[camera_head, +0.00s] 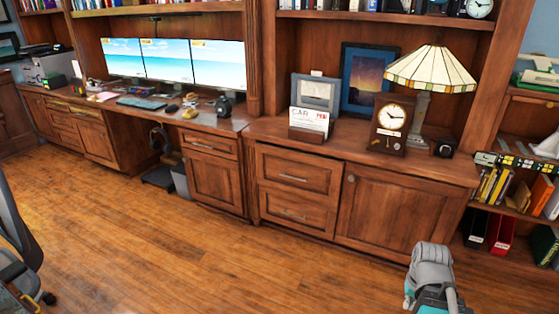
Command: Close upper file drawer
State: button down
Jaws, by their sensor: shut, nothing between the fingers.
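The upper file drawer (297,168) is in the wood cabinet at the middle of the view, left of a cabinet door. It has a dark wood front with a horizontal metal handle (292,178). Its front looks about flush with the cabinet; a small gap cannot be told from here. The lower file drawer (293,209) sits directly below it and looks shut. My gripper is not in view. A grey and teal part of my arm shows at the bottom right, in front of the cabinet and apart from the drawers.
The wood floor (190,250) in front of the cabinets is clear. An office chair (20,235) stands at the left edge. The cabinet top carries a lamp (430,72), a clock (391,117) and frames. A bookshelf (515,215) stands at the right.

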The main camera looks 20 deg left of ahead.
aim_at(319, 179)
jog(key=k, duration=0.25)
jog(key=u, duration=0.4)
jog(key=i, duration=0.8)
jog(key=u, duration=0.5)
jog(key=i, duration=0.9)
jog(key=z, duration=0.45)
